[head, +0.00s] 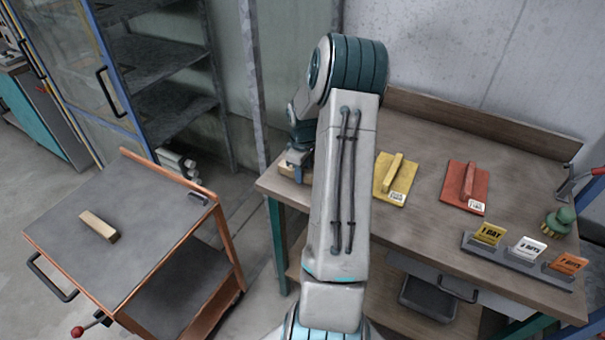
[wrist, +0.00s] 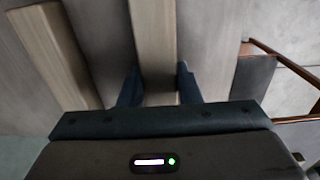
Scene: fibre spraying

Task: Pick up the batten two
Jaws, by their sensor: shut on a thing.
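My gripper (head: 296,168) is at the left end of the workbench, partly hidden behind my own arm in the head view. In the wrist view its two blue fingers (wrist: 160,82) stand on either side of a pale wooden batten (wrist: 154,38), and the gripper is shut on it. The batten runs up out of the top of that view. I cannot tell whether it touches the bench. A second pale wooden strip (wrist: 52,52) lies to its left, apart from the fingers. Another batten (head: 98,226) lies on the cart top at the left in the head view.
The cart (head: 150,262) with copper-coloured edges has much bare top. A shelf cabinet (head: 155,60) stands behind.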

